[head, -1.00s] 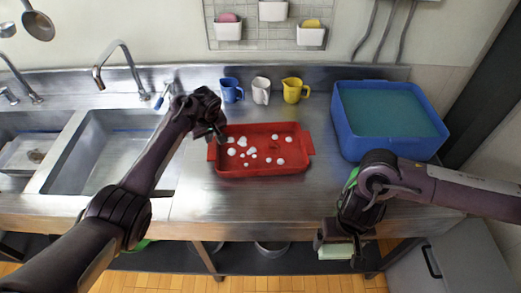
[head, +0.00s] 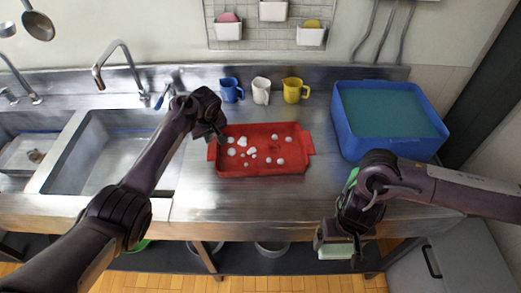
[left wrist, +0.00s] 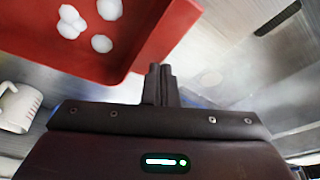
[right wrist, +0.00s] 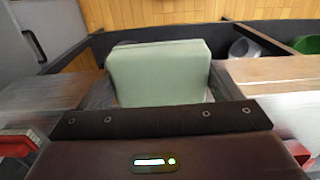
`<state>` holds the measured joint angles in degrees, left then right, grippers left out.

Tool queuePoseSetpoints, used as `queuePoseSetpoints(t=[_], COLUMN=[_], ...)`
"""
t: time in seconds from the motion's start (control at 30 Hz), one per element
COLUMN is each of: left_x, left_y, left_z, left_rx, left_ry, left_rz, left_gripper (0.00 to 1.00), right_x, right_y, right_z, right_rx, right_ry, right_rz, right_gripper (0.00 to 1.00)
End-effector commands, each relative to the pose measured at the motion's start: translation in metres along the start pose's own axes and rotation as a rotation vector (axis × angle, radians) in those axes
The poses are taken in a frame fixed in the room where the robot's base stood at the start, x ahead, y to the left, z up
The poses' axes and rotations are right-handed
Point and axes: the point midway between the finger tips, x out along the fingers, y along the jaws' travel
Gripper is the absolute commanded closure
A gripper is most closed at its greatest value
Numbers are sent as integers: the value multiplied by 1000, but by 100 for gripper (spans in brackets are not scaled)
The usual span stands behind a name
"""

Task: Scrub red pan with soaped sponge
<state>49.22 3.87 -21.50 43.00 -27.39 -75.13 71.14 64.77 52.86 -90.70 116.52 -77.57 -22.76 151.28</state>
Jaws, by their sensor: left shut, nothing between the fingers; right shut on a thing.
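The red pan (head: 262,170) lies on the steel counter with several white foam blobs and a few dark spots inside. My left gripper (head: 218,136) is at the pan's left end, its fingers shut and empty; in the left wrist view the shut fingers (left wrist: 160,84) are beside the pan's rim (left wrist: 150,62). My right gripper (head: 340,238) is in front of the counter's front edge, low at the right. It is shut on a pale green sponge (right wrist: 160,72), which fills the space between its fingers. The sponge also shows partly in the head view (head: 336,252).
A blue tub (head: 352,138) of teal liquid stands at the back right. Blue (head: 230,90), white (head: 261,91) and yellow (head: 293,90) cups stand behind the pan. A sink (head: 110,155) with a faucet (head: 122,62) is at the left.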

Motion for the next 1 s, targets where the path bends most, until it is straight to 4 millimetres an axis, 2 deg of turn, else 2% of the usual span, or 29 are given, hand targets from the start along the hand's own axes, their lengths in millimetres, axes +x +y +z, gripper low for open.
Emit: queuePoseSetpoints(t=[0.73, 1.0], left_x=[10, -2], left_y=[0, 0], left_z=[3, 0], left_rx=[0, 0], left_ry=[0, 0], left_rz=[0, 0], left_gripper=[100, 100], right_x=[8, -5], right_y=[0, 0], right_z=[0, 0], right_rx=[0, 0], right_ry=[0, 0], right_rz=[0, 0], right_gripper=[33, 33])
